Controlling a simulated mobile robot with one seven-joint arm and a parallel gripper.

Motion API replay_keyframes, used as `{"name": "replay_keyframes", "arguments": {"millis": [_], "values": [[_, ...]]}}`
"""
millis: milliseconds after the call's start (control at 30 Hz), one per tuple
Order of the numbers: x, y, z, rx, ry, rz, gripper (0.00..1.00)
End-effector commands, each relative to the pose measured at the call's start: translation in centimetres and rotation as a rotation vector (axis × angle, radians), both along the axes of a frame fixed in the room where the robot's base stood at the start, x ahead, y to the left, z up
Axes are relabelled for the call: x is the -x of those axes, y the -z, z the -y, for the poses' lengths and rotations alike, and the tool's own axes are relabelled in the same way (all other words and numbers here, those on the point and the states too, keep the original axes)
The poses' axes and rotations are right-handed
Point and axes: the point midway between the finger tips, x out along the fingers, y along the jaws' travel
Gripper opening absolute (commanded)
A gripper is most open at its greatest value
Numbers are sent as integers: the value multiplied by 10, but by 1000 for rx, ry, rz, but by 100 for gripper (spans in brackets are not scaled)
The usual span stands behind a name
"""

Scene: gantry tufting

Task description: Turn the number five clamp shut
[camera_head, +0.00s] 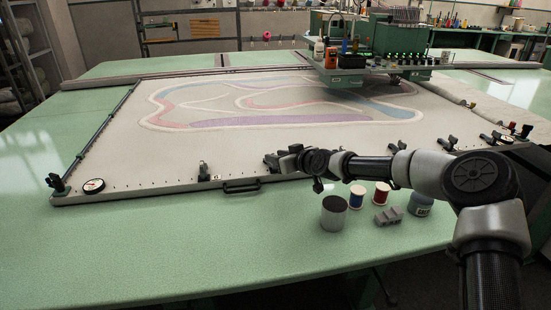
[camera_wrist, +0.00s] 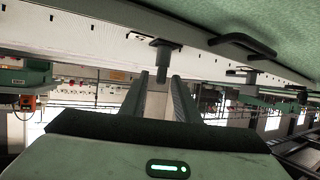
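A dark clamp (camera_head: 204,172) stands on the front rail, with a small label beside it that is too small to read. It also shows in the wrist view (camera_wrist: 165,58), where the picture is upside down; its lever appears to stand up from the rail. My gripper (camera_head: 279,160) points left over the rail, to the right of that clamp. Nothing shows in the grip.
A black handle (camera_head: 242,187) sits on the rail's front. Another clamp (camera_head: 57,184) and a round gauge (camera_head: 93,186) are at the left corner. The front-left green table is clear.

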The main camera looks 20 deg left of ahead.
Motion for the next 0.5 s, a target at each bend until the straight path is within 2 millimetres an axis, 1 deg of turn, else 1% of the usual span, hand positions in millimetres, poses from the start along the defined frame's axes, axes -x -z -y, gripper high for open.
{"name": "replay_keyframes", "arguments": {"millis": [33,133,433,467,500], "values": [[-2,3,-4,-1,-1,-1,29],[-6,5,-8,0,0,0,29],[-7,5,-10,0,0,0,29],[-7,5,-10,0,0,0,26],[-7,5,-10,0,0,0,19]]}}
